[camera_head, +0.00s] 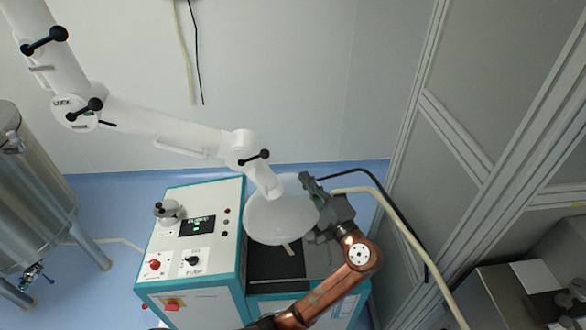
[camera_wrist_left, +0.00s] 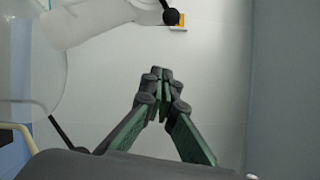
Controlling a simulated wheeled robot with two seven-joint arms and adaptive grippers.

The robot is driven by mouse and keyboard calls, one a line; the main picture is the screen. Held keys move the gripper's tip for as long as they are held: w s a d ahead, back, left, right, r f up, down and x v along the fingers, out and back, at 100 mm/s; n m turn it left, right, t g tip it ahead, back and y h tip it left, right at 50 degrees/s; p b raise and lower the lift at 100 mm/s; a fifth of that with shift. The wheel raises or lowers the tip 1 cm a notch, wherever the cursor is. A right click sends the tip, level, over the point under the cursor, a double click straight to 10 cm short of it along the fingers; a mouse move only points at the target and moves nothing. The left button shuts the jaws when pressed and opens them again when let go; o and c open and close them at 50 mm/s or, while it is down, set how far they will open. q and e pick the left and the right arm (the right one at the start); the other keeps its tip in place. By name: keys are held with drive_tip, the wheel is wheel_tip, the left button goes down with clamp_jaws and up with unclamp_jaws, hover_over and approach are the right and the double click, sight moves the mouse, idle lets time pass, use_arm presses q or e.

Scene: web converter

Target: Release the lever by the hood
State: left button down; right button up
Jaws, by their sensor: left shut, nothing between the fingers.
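The translucent white hood (camera_head: 280,220) hangs from the end of a jointed white extraction arm (camera_head: 165,128) over the machine. The lever by the hood (camera_head: 254,157) is a black bar with knobbed ends on the arm's last joint, just above the hood. My left gripper (camera_head: 305,180) is shut and empty, at the hood's right edge and to the right of and below the lever. I cannot tell whether it touches the hood. In the left wrist view, the shut fingertips (camera_wrist_left: 161,78) are apart from a black lever knob (camera_wrist_left: 171,16) at the top. The hood (camera_wrist_left: 30,75) fills the left side.
A teal and white machine with a control panel (camera_head: 195,235) stands below the hood. Two more black levers (camera_head: 84,109) (camera_head: 44,40) sit farther up the extraction arm. A hose (camera_head: 395,225) and black cable run behind my gripper. A steel tank (camera_head: 35,195) stands left.

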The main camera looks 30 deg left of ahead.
sight(254, 158)
use_arm(q)
drive_tip(key=w+a+r+p, duration=0.1)
drive_tip(key=a+p, duration=0.3)
drive_tip(key=a, duration=0.6)
drive_tip(key=shift+w+a+r, duration=0.25)
drive_tip(key=shift+w, duration=0.5)
use_arm(e)
drive_tip(key=r, duration=0.1)
drive_tip(key=w+r, duration=0.1)
drive_tip(key=r, duration=0.2)
drive_tip(key=shift+w+a+r, duration=0.25)
drive_tip(key=shift+w+a, duration=0.1)
drive_tip(key=shift+w, duration=0.2)
